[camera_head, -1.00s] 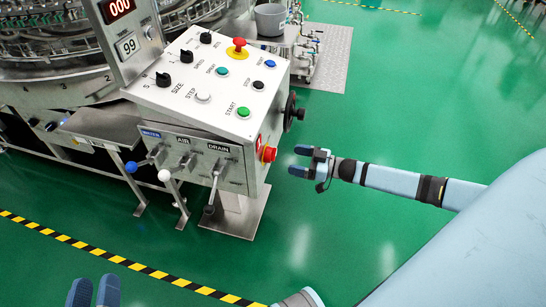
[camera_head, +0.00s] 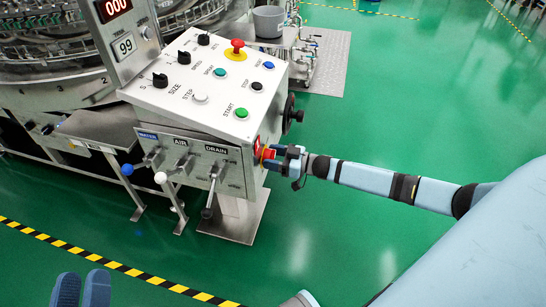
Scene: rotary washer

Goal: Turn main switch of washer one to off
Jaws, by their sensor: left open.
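The control box of the washer (camera_head: 190,110) stands at the left of the head view. On its right side, on a yellow plate, is the red rotary main switch (camera_head: 266,154). My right gripper (camera_head: 277,157) is at this switch, with its fingers next to the red knob and partly covering it. I cannot tell whether the fingers press on the knob. The knob's exact angle is too small to tell. My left gripper (camera_head: 82,288) is open and empty at the lower left edge, away from the box.
A red emergency button (camera_head: 236,46) and a green start button (camera_head: 241,113) are on the sloped top panel. A black handwheel (camera_head: 290,114) sticks out above my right gripper. Valve levers hang at the front, including a drain lever (camera_head: 211,193). The green floor (camera_head: 400,120) is clear on the right.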

